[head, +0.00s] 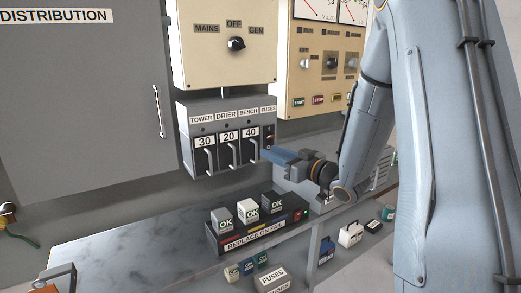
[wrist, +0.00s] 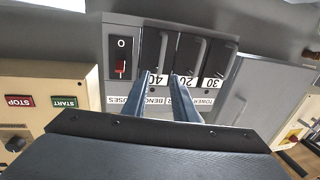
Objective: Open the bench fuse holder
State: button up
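The bench fuse holder (head: 249,153) is the black block marked 40 with a pale upright handle, rightmost of three in the grey fuse panel (head: 189,122). It sits flush in line with the tower holder (head: 205,159) and drier holder (head: 230,154). In the wrist view, which is upside down, the bench holder (wrist: 152,48) stands left of the drier holder (wrist: 187,50). My gripper (head: 270,153) is in front of the panel's right side. In the wrist view its blue fingers (wrist: 172,74) are apart, with label showing between them. Contact with the handle cannot be told.
A red rocker switch (wrist: 120,66) adjoins the bench holder. Below, a black fuse tray (head: 257,233) holds several OK fuses on the bench (head: 130,232). A grey distribution cabinet (head: 80,100) stands left and a cream meter panel (head: 318,75) right.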

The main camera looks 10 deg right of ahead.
aim_at(246, 142)
jog(key=p+x, duration=0.1)
jog(key=x, duration=0.5)
grip_shut()
